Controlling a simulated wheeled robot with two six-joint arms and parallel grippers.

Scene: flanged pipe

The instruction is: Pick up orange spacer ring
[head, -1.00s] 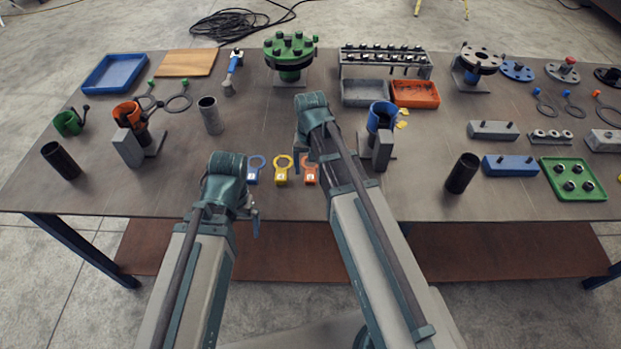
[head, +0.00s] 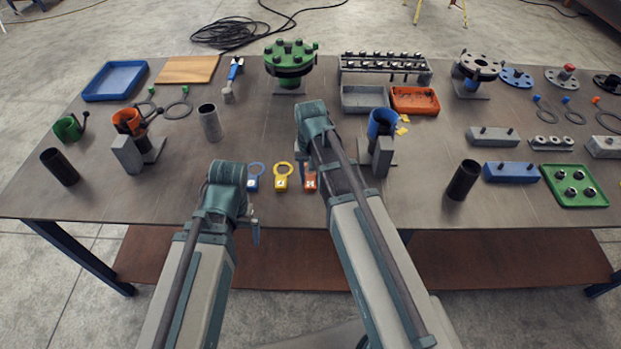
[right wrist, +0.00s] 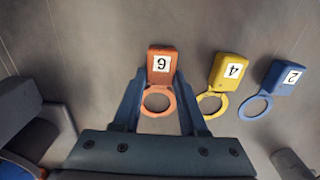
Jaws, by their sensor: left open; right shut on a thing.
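The orange spacer ring (head: 310,182) lies at the table's front edge area, with a square tab marked 6. It is partly hidden behind my right arm in the head view. In the right wrist view the orange spacer ring (right wrist: 160,62) sits between the two fingers of my right gripper (right wrist: 160,76). The fingers are shut on its tab, and the loop lies toward the palm. I cannot tell whether it is clear of the table. My left gripper (head: 255,228) is open, small and mostly hidden by its arm, near the table's front edge.
A yellow ring (right wrist: 227,78) marked 4 and a blue ring (right wrist: 278,84) marked 2 lie beside the orange one. A blue cup in a grey stand (head: 383,155) is to the right, a black tube (head: 463,180) further right.

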